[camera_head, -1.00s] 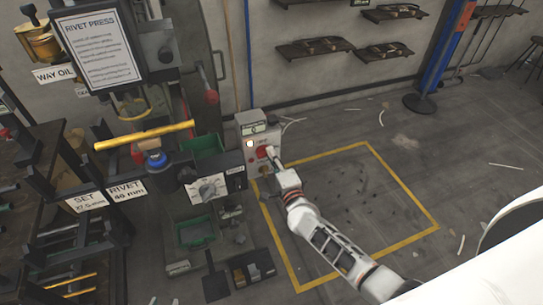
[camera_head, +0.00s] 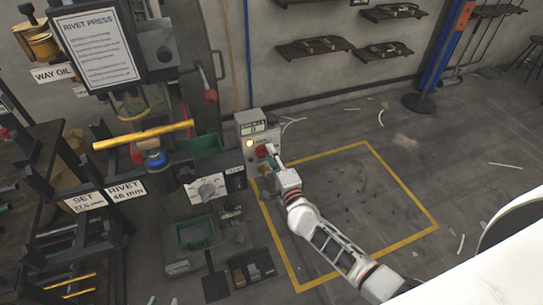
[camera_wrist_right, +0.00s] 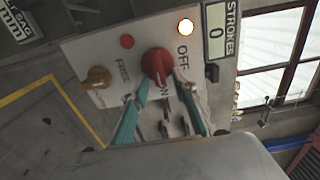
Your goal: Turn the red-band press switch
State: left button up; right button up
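The switch box (camera_head: 258,140) stands beside the rivet press and has a red rotary switch (camera_head: 262,150) on its face. No red band is clearly visible on the press. My left gripper is out of view.
The press (camera_head: 155,135) with a yellow bar stands left of the box. A counter (camera_wrist_right: 217,32) reads STROKES 0. A smaller brass knob (camera_wrist_right: 97,78) and a red button (camera_wrist_right: 127,42) share the panel. The yellow-outlined floor area (camera_head: 436,228) is largely clear.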

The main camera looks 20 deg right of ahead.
jog(key=shift+s, duration=0.1)
jog(key=s, duration=1.2)
jog(key=shift+d, duration=0.2)
